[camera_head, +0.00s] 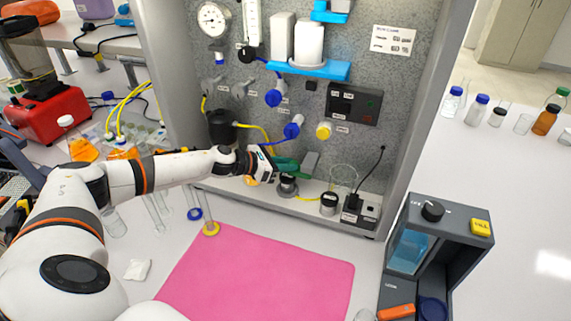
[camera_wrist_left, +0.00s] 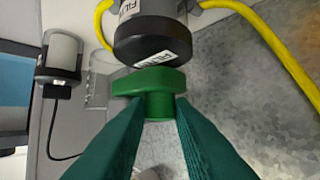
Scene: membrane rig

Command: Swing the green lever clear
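The green lever (camera_wrist_left: 150,82) shows in the left wrist view as a flat green bar on a short stem, just below a black labelled cap (camera_wrist_left: 150,40). My left gripper (camera_wrist_left: 160,108) has its two green fingers on either side of the stem, with little or no gap visible. In the head view my left gripper (camera_head: 287,165) is low at the panel, above a dark round fitting (camera_head: 287,186). There the lever is hard to tell apart from the green fingers. My right gripper is not in view.
A yellow tube (camera_wrist_left: 275,45) curves close beside the black cap. A glass beaker (camera_head: 343,176) and a black-topped jar (camera_head: 329,203) stand right of the gripper. A blue-handled valve (camera_head: 293,130) is above. A pink mat (camera_head: 258,275) lies clear in front.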

